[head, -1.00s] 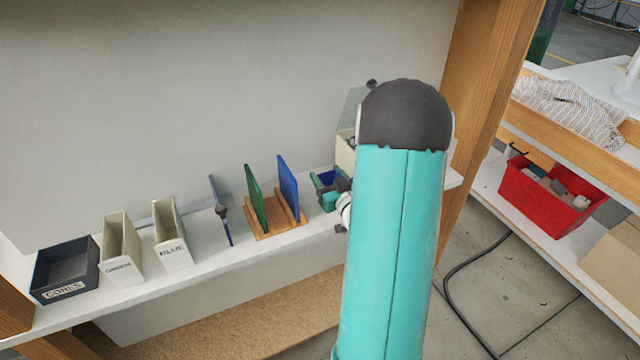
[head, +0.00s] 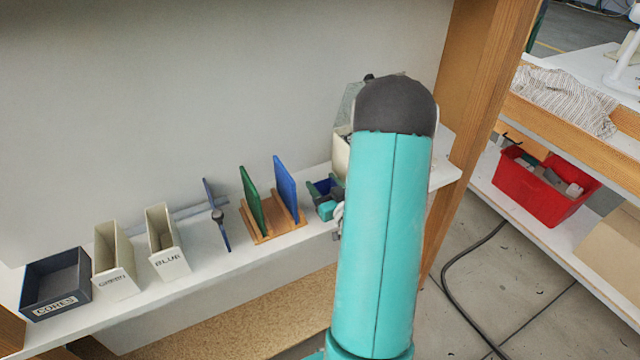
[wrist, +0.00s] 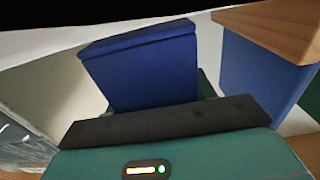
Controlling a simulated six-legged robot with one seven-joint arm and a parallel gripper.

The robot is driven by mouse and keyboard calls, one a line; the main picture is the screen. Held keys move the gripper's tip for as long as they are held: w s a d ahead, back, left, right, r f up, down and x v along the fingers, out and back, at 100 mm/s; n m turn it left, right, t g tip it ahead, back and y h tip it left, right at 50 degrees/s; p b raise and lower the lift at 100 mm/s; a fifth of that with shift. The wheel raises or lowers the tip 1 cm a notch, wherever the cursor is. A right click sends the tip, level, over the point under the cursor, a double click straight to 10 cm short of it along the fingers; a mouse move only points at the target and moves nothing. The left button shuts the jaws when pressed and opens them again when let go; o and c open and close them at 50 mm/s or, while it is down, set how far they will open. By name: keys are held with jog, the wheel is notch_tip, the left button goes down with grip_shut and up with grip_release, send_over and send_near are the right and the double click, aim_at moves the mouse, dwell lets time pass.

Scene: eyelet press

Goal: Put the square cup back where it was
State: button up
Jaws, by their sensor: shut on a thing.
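The square cup (wrist: 145,68) is dark blue and boxy, and fills the middle of the wrist view just beyond my gripper's dark palm bar. In the head view the cup (head: 325,186) is a small blue patch between my gripper's fingers (head: 322,193). My gripper is shut on the cup, just right of the wooden rack on the white shelf. My teal forearm hides part of that area. I cannot tell whether the cup touches the shelf.
The wooden rack (head: 276,230) holds a green panel (head: 253,200) and a blue panel (head: 286,190), close left of my gripper. A cream bin (head: 341,155) stands behind my arm. Further left are a dark CORES box (head: 56,283) and cream GREEN (head: 114,262) and BLUE (head: 166,245) holders.

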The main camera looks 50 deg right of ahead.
jog(key=shift+s+d+f, duration=0.1)
jog(key=shift+s+f, duration=0.05)
jog(key=shift+f, duration=0.2)
jog(key=shift+f, duration=0.15)
jog(key=o, duration=1.1)
jog(key=shift+c, duration=0.2)
